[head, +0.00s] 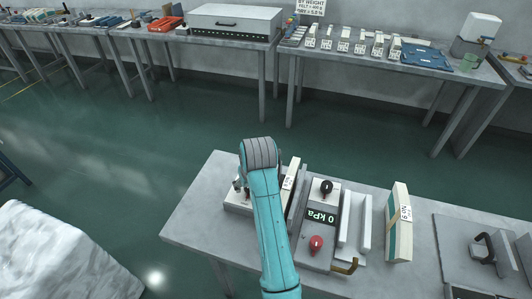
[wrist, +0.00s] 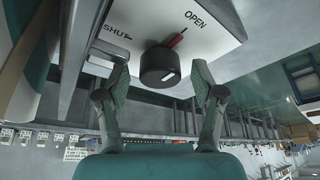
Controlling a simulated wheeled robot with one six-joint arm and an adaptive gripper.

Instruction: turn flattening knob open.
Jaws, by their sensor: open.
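A black round knob (wrist: 160,66) sits on a white panel (wrist: 225,35) marked SHUT on the left and OPEN on the right. A red pointer (wrist: 177,41) at the knob slants up and right, toward the OPEN side. My gripper (wrist: 160,74) is open, with one finger on each side of the knob and visible gaps between. In the head view my gripper (head: 240,186) is mostly hidden by my arm, above a pale box (head: 232,206) at the left of the near table. The knob cannot be made out there.
On the near table (head: 192,228), a unit reading 0 kPa (head: 321,216) with a black knob (head: 326,187) and a red knob (head: 316,244) stands right of my arm. Beyond it are pale bars and an upright block (head: 399,225). The table's left front is bare.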

